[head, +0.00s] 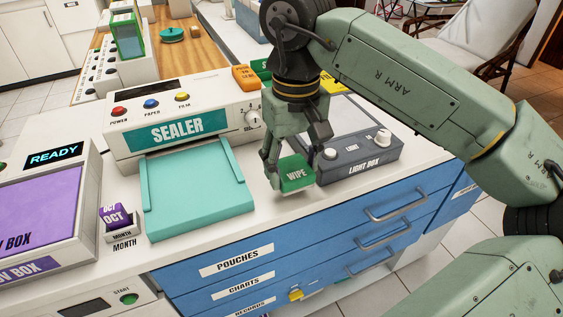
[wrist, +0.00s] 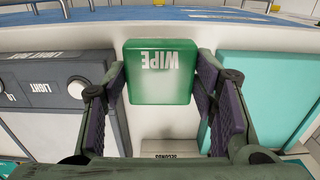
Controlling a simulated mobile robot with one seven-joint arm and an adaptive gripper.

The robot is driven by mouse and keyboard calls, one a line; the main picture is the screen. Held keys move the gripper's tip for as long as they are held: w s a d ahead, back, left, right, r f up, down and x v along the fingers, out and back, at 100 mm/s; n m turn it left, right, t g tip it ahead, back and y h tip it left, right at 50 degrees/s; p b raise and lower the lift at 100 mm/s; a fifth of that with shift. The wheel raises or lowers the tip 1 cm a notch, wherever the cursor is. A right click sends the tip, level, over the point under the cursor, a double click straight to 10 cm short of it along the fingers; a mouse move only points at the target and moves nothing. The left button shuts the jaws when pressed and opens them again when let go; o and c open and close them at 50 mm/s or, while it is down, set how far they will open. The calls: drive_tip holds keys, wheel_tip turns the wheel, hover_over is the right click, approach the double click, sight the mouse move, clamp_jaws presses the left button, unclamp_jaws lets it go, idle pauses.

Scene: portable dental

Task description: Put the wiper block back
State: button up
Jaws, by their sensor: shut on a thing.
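The wiper block (head: 297,174) is a green block with WIPE on its face, near the front edge of the white counter, between the sealer's teal tray and the light box. My gripper (head: 293,158) points down and is shut on it. In the wrist view the block (wrist: 160,72) sits between the two dark finger pads, its WIPE lettering upside down. I cannot tell whether its underside touches the counter or hangs just above it.
The grey light box (head: 361,162) with two white knobs stands close on the right. The sealer (head: 180,128) and its teal tray (head: 196,197) are on the left. Blue drawers with handles (head: 395,208) lie below the counter's front edge. A month block (head: 116,217) stands farther left.

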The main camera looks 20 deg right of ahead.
sight(282, 158)
drive_tip(key=shift+w+a, duration=0.25)
drive_tip(key=shift+w, duration=0.65)
drive_tip(key=f, duration=0.1)
drive_tip(key=w+f+p, duration=0.1)
drive_tip(key=f, duration=0.1)
drive_tip(key=shift+w+a+f+p, duration=0.1)
drive_tip(key=shift+a+f+p, duration=0.1)
drive_tip(key=shift+p, duration=0.1)
drive_tip(key=shift+f, duration=0.25)
drive_tip(key=shift+f, duration=0.2)
drive_tip(key=o, duration=1.1)
drive_tip(key=shift+r, duration=0.15)
wheel_tip(282, 158, up, 12)
drive_tip(key=shift+r+b, duration=0.1)
drive_tip(key=shift+b, duration=0.85)
